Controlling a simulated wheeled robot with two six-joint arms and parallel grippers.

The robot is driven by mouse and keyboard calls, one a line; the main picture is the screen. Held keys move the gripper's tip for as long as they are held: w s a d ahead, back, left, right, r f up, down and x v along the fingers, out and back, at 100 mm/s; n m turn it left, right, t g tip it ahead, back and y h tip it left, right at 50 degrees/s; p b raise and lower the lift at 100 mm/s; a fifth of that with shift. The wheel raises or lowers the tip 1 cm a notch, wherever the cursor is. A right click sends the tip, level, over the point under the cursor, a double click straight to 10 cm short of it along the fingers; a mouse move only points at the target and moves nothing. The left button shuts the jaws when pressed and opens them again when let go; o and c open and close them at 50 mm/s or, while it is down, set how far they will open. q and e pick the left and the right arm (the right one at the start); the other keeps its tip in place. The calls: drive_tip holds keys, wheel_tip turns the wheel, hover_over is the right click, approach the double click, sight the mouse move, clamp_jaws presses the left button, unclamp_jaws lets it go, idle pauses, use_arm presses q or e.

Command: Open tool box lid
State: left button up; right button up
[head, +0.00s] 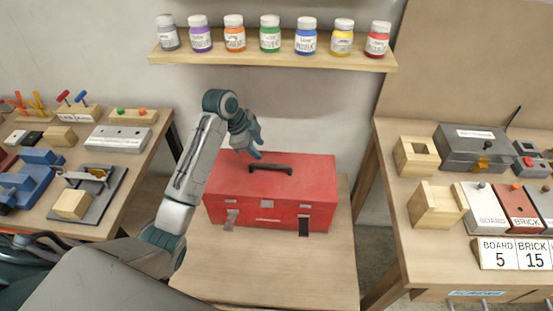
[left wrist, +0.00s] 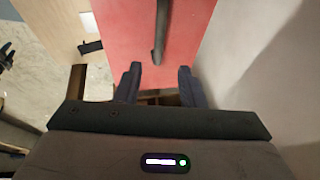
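The red tool box (head: 270,212) stands on a wooden table in the head view, and its lid (head: 315,175) is down. A black handle (head: 270,168) lies across the lid's top. My left gripper (head: 257,153) is above the lid's back edge, behind the handle's left end. In the left wrist view its two fingers (left wrist: 160,70) are apart with nothing held, and the handle (left wrist: 160,35) shows beyond them. Contact with the lid cannot be told. My right gripper is not in view.
A shelf (head: 270,57) with several paint jars hangs above the box. A bench with tools (head: 105,205) is at the left. A table (head: 390,230) with wooden blocks and labelled boxes is at the right. The tabletop (head: 265,270) in front of the box is clear.

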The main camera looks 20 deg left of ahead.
sight(272, 165)
use_arm(q)
drive_tip(key=p+x, duration=0.1)
drive_tip(key=x, duration=0.7)
drive_tip(key=shift+f+p, duration=0.2)
drive_tip(key=shift+p, duration=0.15)
drive_tip(key=shift+w+d+f, duration=0.1)
drive_tip(key=shift+f, duration=0.35)
clamp_jaws()
